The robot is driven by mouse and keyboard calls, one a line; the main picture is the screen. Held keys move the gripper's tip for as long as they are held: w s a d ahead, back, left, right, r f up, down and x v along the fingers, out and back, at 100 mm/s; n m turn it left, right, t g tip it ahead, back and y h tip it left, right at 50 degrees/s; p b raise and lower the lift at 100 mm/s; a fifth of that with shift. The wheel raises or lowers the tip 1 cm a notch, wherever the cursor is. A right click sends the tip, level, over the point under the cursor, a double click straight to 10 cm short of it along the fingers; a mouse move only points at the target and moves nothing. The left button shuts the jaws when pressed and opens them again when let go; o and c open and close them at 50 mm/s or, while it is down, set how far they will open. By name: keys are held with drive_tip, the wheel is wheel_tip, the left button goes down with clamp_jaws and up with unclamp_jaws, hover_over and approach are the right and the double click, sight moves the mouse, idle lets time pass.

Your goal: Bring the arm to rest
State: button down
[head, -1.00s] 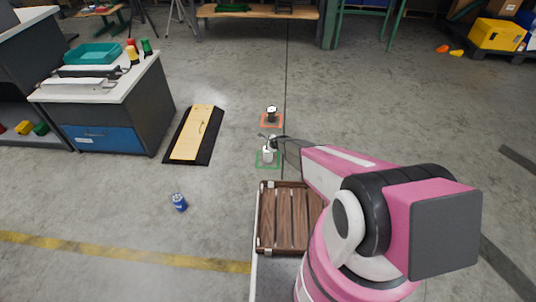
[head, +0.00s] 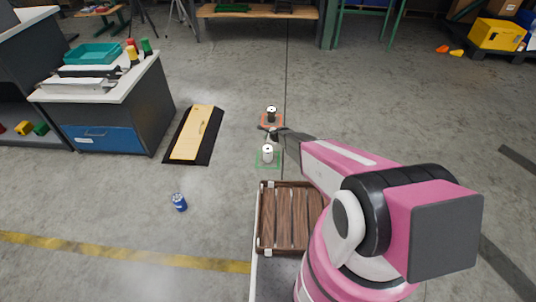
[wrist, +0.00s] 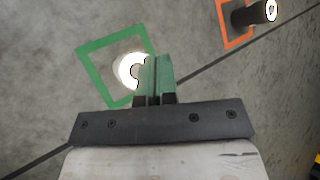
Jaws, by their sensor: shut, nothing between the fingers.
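My arm in pink and black reaches from the lower right of the head view toward the middle. My gripper (head: 271,134) is at its far end, above the floor between two marked squares. In the wrist view the green fingers of my gripper (wrist: 155,78) are together, with nothing between them. They partly cover a white cylinder (wrist: 129,68) in a green square outline (wrist: 88,58). The white cylinder (head: 267,153) stands upright in the head view, apart from the fingers. A black cylinder (head: 271,114) stands in an orange square (head: 263,121) behind it.
A brown slatted wooden tote (head: 290,218) lies in front, beside my arm. A blue can (head: 179,202) stands on open floor to the left. A wooden board on a black mat (head: 195,134) and a workbench (head: 105,95) are farther left. Floor around the squares is clear.

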idle(0.4)
drive_tip(key=s+d+r+n+g+h, duration=0.2)
drive_tip(key=s+d+r+n, duration=0.4)
drive_tip(key=s+r, duration=0.5)
drive_tip(key=s+d+r+n+g+h, duration=0.1)
drive_tip(key=s+d+r+n+g, duration=0.1)
drive_tip(key=s+d+r+n, duration=0.4)
drive_tip(key=s+d+r+n+g+h, duration=0.2)
drive_tip(key=s+d+r+n, duration=0.4)
drive_tip(key=s+d+r, duration=0.5)
drive_tip(key=s+r, duration=0.5)
drive_tip(key=r, duration=0.3)
drive_tip(key=shift+n+g+h, duration=0.3)
drive_tip(key=shift+n+g, duration=0.1)
